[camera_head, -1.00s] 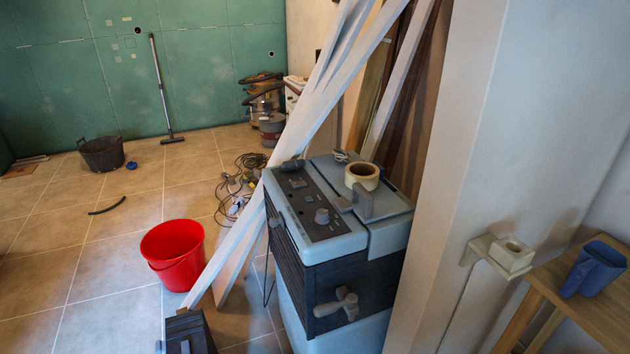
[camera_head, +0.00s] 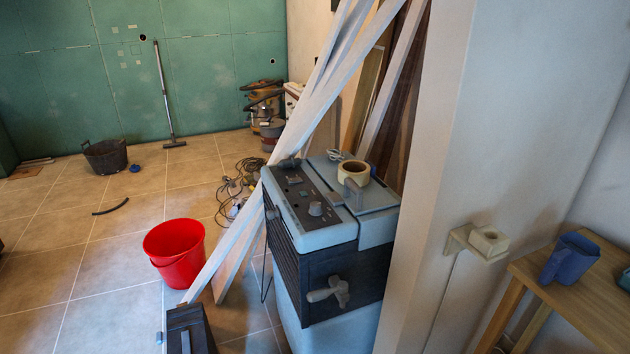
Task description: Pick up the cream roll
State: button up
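The cream roll (camera_head: 354,172) is a short, wide ring with an open centre. It lies flat on the blue-grey top of a machine (camera_head: 378,222), towards its back right, with its hole facing up. A grey upright handle (camera_head: 352,194) stands just in front of the roll and overlaps its lower edge in this view. A pale coiled cord (camera_head: 336,155) lies behind it. My gripper does not show in the head view, and nothing touches the roll from above.
Long pale boards (camera_head: 300,135) lean beside the machine. A pale wall edge (camera_head: 440,180) rises close on its right, with a cream bracket (camera_head: 482,242). A wooden table (camera_head: 580,290) holds a blue jug (camera_head: 570,257). A red bucket (camera_head: 174,252) stands left, with open tiled floor around it.

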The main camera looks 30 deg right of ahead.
aim_at(360, 171)
jog(key=u, duration=0.75)
jog(key=k, duration=0.75)
jog(key=z, duration=0.15)
jog(key=i, duration=1.65)
jog(key=u, duration=0.7)
